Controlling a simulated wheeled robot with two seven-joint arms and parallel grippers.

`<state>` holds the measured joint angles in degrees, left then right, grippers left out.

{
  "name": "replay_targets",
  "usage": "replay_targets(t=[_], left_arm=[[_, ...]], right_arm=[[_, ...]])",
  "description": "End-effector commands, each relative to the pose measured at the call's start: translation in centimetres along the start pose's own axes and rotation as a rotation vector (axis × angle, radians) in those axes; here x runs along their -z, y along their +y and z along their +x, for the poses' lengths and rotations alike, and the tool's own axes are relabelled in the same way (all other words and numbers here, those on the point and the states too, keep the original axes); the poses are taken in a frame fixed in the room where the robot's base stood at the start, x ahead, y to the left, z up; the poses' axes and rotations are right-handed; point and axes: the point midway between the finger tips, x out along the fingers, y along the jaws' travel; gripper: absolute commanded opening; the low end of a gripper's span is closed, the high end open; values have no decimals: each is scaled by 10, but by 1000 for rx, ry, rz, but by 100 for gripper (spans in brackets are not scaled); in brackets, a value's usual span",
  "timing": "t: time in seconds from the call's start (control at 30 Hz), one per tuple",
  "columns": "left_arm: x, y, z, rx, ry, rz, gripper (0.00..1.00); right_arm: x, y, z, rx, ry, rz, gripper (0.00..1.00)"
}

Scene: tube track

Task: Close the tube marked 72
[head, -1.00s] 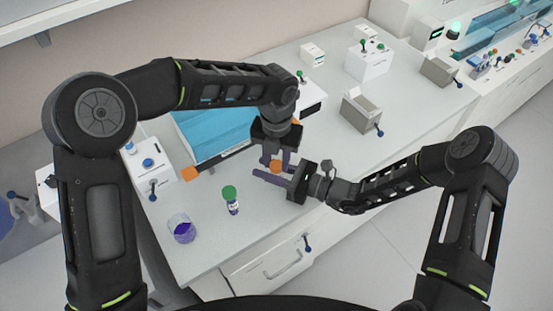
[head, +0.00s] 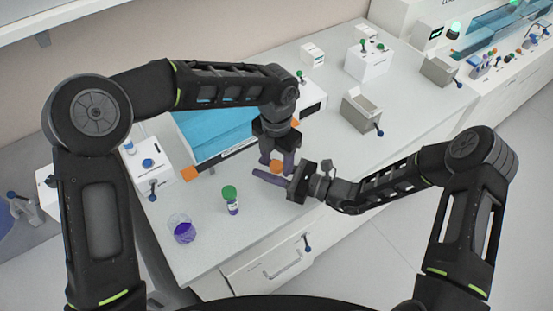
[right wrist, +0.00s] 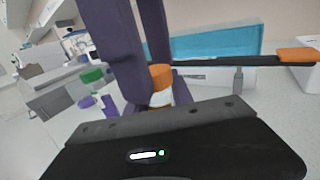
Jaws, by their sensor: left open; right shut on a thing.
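A tube with an orange cap (head: 275,168) is held upright in my right gripper (head: 268,178), whose purple fingers are shut on its body. Its white body (right wrist: 161,98) and orange cap (right wrist: 161,77) show in the right wrist view. My left gripper (head: 277,160) is open and comes down from above, its fingers around or beside the cap; I cannot tell whether they touch it. A second tube with a green cap (head: 230,194) stands on the bench to the left. No number is readable on either tube.
A glass with purple liquid (head: 181,229) stands near the bench's left front. A blue-covered device (head: 215,135) lies behind the grippers, and a white box with a blue knob (head: 152,170) stands left.

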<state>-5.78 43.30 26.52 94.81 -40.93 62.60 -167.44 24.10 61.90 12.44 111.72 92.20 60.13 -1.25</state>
Motion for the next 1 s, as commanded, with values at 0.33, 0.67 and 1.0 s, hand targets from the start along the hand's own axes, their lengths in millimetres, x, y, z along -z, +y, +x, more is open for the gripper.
replay_targets(t=[0.33, 0.67, 1.0], left_arm=[[0, 0, -30, -1, -2, -2, 53], [0, 0, -45, 1, 0, 0, 53], [-6, -15, -52, -11, -11, 34, 49]], right_arm=[[0, 0, 0, 0, 1, 0, 0], [0, 0, 0, 0, 0, 0, 0], [0, 0, 0, 0, 0, 0, 0]])
